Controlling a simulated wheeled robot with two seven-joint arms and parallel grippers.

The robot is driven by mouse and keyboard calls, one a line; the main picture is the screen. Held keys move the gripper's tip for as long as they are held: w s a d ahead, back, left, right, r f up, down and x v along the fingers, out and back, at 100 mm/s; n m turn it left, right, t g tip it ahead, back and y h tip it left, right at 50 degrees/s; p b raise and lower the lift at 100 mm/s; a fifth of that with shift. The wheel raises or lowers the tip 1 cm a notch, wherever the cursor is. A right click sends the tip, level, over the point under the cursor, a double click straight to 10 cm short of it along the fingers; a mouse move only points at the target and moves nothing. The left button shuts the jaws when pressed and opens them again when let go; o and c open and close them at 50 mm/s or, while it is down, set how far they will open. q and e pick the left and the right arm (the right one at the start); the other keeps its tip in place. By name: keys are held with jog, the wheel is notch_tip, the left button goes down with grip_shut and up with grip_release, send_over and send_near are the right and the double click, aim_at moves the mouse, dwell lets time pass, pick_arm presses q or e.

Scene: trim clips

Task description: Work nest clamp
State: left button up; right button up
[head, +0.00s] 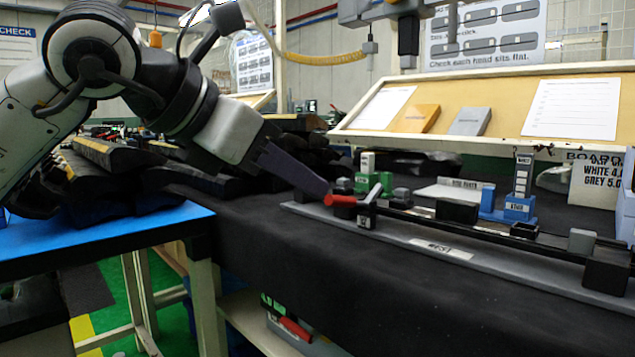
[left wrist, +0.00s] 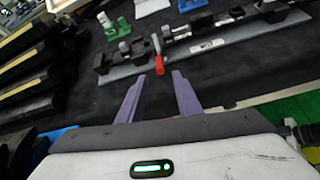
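The work nest is a long grey base plate (head: 440,246) on the black-covered bench, with a dark bar and several blocks along it. The nest clamp has a red handle (head: 340,200) at the plate's left end, lying low and pointing left in the head view. In the left wrist view the red handle (left wrist: 157,66) points towards me. My left gripper (head: 325,190) has purple fingers reaching down close to the handle. In the left wrist view the left gripper (left wrist: 160,76) is open, with the handle's end near the gap between the fingertips. I cannot tell whether they touch. My right gripper is not in view.
Behind the nest stand a green fixture (head: 372,182) and a blue fixture (head: 518,207). A sloped board (head: 480,128) with papers is at the back. Black trim pieces (left wrist: 30,65) are stacked on the left. The bench front is clear.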

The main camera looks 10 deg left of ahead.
pick_arm(q)
jog(key=v, duration=0.2)
jog(key=shift+s+a+r, duration=0.15)
jog(key=shift+s, duration=0.1)
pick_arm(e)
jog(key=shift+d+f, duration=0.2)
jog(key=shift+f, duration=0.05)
